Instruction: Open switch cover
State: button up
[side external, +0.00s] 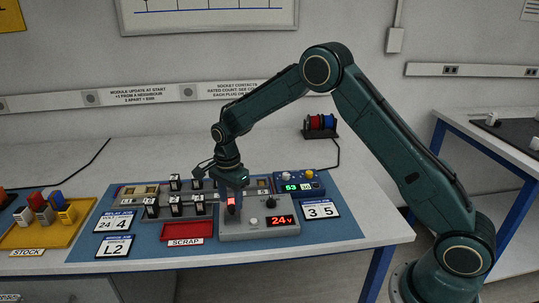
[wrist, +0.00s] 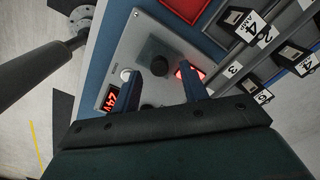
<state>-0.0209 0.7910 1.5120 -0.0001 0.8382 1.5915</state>
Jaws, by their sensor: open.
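A grey control box (side external: 262,232) with a red 24V display (side external: 282,221) stands on the blue mat. A red glowing part (side external: 231,202), likely the switch cover, is at the box's left end, partly hidden by my gripper (side external: 231,208). In the wrist view the red part (wrist: 190,72) shows at the tip of the right finger; I cannot tell whether they touch. Nothing is held.
A rail rack with several numbered black modules (side external: 176,204) lies close behind and left of the box. A red scrap tray (side external: 187,231) is in front of it. A blue meter (side external: 299,185) stands behind the box. A yellow stock tray (side external: 50,235) is far left.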

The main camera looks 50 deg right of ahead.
aim_at(232, 206)
notch_tip(232, 206, up, 12)
dwell(0.6)
jog(key=shift+r, duration=0.15)
jog(key=s+r+n+t, duration=0.3)
jog(key=s+r+n, duration=0.6)
jog(key=s+r, duration=0.6)
jog(key=s+f+n+t, duration=0.1)
jog(key=s+n, duration=0.3)
jog(key=s, duration=0.6)
jog(key=s+d+f+n+t, duration=0.1)
jog(key=s+n, duration=0.4)
jog(key=s, duration=0.5)
jog(key=shift+s+f+t, duration=0.3)
jog(key=shift+f, duration=0.6)
